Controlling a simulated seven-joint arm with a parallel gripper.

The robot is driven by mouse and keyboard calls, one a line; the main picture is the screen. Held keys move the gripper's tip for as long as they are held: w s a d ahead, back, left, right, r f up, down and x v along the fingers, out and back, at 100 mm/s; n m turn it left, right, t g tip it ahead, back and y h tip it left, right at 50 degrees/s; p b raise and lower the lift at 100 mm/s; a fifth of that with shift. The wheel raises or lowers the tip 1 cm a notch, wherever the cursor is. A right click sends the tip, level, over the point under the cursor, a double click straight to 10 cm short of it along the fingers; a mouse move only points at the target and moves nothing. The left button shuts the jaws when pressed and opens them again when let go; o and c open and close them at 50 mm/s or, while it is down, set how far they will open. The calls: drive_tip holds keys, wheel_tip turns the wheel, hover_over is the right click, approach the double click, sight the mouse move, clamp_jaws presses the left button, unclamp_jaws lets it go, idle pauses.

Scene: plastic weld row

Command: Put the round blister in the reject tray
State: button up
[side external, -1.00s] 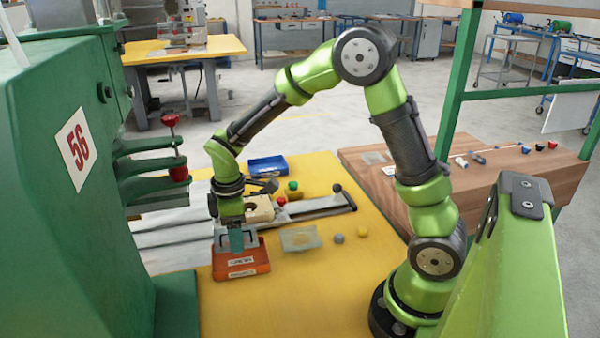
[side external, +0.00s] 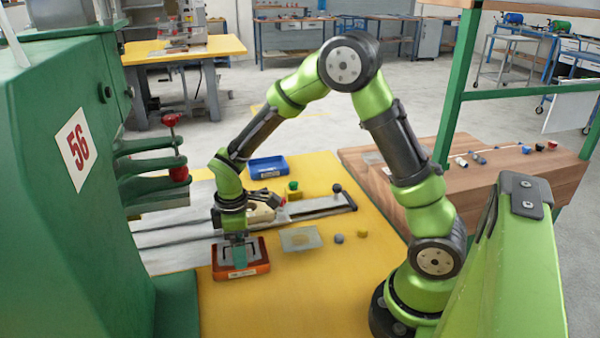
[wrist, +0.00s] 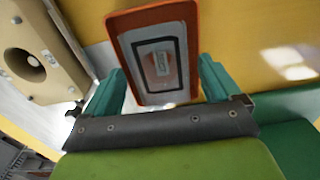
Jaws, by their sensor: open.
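A flat, clear sheet with a faint round shape (side external: 300,239), which looks like the round blister, lies on the yellow table right of an orange-red tray (side external: 262,268). The tray has a white label on its front, too small to read. The tray also shows in the wrist view (wrist: 193,20), with a grey panel, a dark rectangular outline and a small label inside; I cannot tell if the panel is a separate piece. My gripper (side external: 238,256) is at the tray, pointing down. In the wrist view its teal fingers (wrist: 160,80) are apart, with nothing held between them.
A blue tray (side external: 268,168) stands at the back. A tan block with a hole (wrist: 28,66) is beside the tray, partly hidden by my wrist outside. A grey piece (side external: 338,239) and a yellow piece (side external: 362,234) lie right of the sheet. The green machine (side external: 70,200) stands left.

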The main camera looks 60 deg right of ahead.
wheel_tip(320, 180, up, 11)
drive_tip(key=s+r+m+t+y, duration=0.2)
drive_tip(key=s+r+m+t, duration=0.5)
drive_tip(key=s, duration=0.8)
wheel_tip(320, 180, up, 3)
drive_tip(key=m, duration=0.5)
drive_tip(key=shift+s+a+m, duration=0.25)
drive_tip(key=shift+s+m, duration=0.1)
drive_tip(key=shift+m, duration=0.05)
